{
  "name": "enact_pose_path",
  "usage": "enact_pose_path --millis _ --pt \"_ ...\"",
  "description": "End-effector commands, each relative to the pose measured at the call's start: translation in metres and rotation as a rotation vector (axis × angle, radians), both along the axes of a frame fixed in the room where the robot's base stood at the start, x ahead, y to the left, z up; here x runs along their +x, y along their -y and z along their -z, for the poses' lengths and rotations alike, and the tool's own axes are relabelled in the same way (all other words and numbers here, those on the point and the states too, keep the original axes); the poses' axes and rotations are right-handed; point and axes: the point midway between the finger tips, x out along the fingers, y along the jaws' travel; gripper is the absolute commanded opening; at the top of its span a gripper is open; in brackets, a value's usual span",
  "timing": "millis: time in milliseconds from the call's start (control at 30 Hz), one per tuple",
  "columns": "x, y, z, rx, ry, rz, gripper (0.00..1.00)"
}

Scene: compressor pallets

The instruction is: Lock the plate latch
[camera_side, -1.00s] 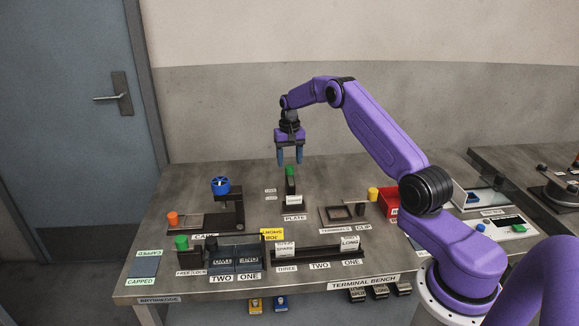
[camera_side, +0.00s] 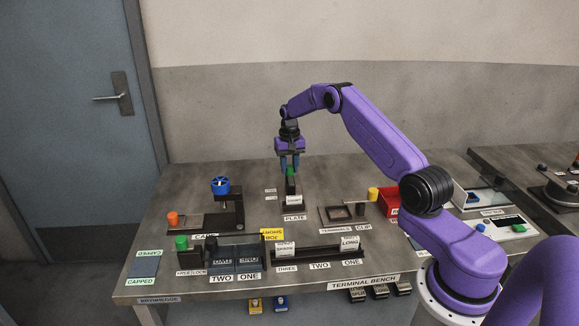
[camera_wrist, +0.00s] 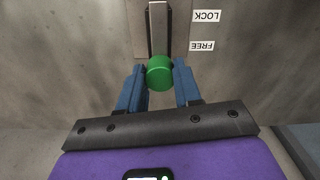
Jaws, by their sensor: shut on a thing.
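The plate latch is a dark upright lever (camera_side: 291,186) with a green knob (camera_side: 290,171) on top, behind the "PLATE" label. In the wrist view the green knob (camera_wrist: 160,72) sits between the two blue fingertips, and the lever's grey bar (camera_wrist: 158,28) runs away from it. My gripper (camera_side: 289,165) is lowered onto the knob with its fingers closed around it. Two small labels, "LOCK" (camera_wrist: 207,16) and "FREE" (camera_wrist: 202,46), lie to the right of the lever in the wrist view. The knob is nearer the "FREE" label.
Left stands a fixture with a blue wheel (camera_side: 220,185) and an orange knob (camera_side: 173,219). Another green knob (camera_side: 182,242) stands at the front left. A long dark rail (camera_side: 318,253), a yellow knob (camera_side: 373,194) and a red bin (camera_side: 389,201) are nearby.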

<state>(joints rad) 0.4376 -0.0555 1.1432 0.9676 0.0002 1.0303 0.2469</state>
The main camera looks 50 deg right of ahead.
Motion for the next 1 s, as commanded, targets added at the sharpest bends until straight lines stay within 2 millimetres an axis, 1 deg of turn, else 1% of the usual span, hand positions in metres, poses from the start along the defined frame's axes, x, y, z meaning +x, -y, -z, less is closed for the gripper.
enact_pose_path --millis 167,500,700,967,1000 --pt "-0.008 -0.009 -0.001 0.000 -0.002 -0.001 0.00" --pt "-0.029 -0.030 -0.001 0.001 -0.001 -0.001 0.00" --pt "-0.035 -0.035 -0.001 0.002 -0.002 -0.001 0.00" --pt "-0.036 -0.037 0.000 0.004 -0.008 -0.002 0.00" --pt "-0.036 -0.037 0.000 0.004 -0.008 -0.002 0.40"
